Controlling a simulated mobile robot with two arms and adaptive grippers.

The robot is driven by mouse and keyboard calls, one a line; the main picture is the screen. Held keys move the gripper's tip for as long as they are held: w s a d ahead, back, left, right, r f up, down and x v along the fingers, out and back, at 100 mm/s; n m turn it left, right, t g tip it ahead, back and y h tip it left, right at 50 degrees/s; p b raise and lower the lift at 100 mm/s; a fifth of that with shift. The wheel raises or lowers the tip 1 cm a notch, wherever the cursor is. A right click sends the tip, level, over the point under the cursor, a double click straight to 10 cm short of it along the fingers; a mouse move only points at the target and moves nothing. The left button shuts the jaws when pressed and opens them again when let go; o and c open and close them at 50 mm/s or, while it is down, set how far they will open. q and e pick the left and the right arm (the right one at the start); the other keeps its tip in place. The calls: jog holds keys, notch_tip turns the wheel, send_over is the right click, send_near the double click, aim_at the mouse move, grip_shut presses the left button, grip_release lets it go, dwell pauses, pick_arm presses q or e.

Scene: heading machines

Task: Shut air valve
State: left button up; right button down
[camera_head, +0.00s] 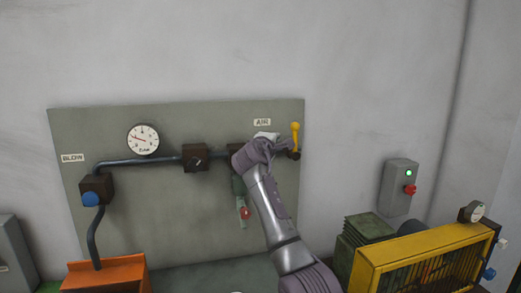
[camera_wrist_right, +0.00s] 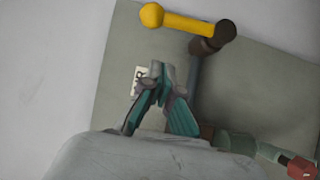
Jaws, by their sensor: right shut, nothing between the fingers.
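The air valve's yellow handle (camera_head: 296,133) stands upright at the right end of the grey panel, on a dark pivot (camera_head: 293,155). The handle is at right angles to the pipe. In the wrist view the yellow handle (camera_wrist_right: 184,22) lies across the top with a round knob on its left end. My right gripper (camera_head: 268,137) is just left of the handle, below the AIR label (camera_head: 262,122), and hides part of the pipe. In the wrist view my right gripper (camera_wrist_right: 160,78) is shut and empty, apart from the handle. My left gripper is not in view.
The panel (camera_head: 150,235) carries a pressure gauge (camera_head: 143,139), a blue knob (camera_head: 91,199) and a small red-tipped part (camera_head: 245,212) hanging beside my arm. A switch box (camera_head: 399,187) is on the wall at right. A yellow guard (camera_head: 420,254) stands at lower right.

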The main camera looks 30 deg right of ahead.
pick_arm(q)
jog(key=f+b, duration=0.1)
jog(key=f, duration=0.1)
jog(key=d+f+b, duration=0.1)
jog(key=b, duration=0.1)
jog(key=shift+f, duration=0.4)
pick_arm(e)
jog(key=f+v, duration=0.1)
jog(key=v, duration=0.6)
jog(key=shift+s+d, duration=0.2)
jog(key=shift+s, duration=0.3)
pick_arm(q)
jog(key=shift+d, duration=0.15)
pick_arm(e)
jog(key=shift+a, duration=0.1)
